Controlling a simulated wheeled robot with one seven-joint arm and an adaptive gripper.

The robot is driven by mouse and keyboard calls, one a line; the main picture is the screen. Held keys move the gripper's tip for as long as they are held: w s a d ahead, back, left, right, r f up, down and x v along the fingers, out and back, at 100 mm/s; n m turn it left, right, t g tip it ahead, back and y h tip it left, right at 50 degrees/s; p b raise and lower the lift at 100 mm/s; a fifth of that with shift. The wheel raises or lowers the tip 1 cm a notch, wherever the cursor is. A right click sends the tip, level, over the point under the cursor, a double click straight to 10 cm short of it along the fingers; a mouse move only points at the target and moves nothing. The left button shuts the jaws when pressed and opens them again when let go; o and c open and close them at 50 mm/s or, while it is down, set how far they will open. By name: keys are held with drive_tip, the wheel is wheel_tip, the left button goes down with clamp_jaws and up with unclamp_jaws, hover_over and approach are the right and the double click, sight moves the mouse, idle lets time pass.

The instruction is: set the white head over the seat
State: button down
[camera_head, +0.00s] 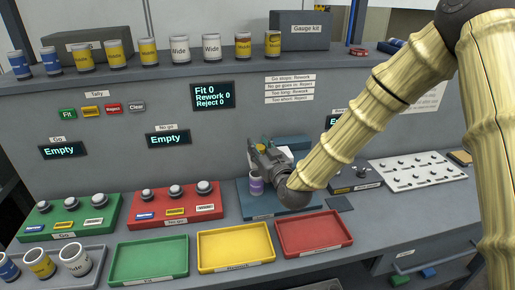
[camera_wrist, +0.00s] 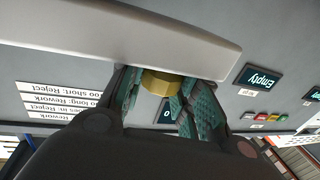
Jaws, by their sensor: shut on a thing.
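My gripper (camera_head: 264,158) is over the blue station (camera_head: 297,201) in the middle of the bench. Its two teal-padded fingers (camera_wrist: 157,98) close around a brass-yellow round piece in the wrist view (camera_wrist: 162,82). A pale bar (camera_wrist: 180,38) crosses the wrist view just beyond the fingertips; it may be the white head, but I cannot tell how it joins the round piece. A purple-and-white cup-like piece (camera_head: 257,185) stands on the station below my gripper. My gripper and arm hide much of the station, and I cannot make out the seat.
Green (camera_head: 149,261), yellow (camera_head: 236,246) and red (camera_head: 313,233) trays lie along the front. Button panels in green (camera_head: 70,219) and red (camera_head: 176,206) stand left of the station. A white knob board (camera_head: 417,175) is at right. Labelled cylinders line the shelf above.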

drive_tip(key=c, duration=1)
unclamp_jaws()
drive_tip(key=shift+a, duration=0.3)
drive_tip(key=shift+d, duration=0.2)
drive_tip(key=v, duration=1.2)
drive_tip(key=shift+r, duration=0.1)
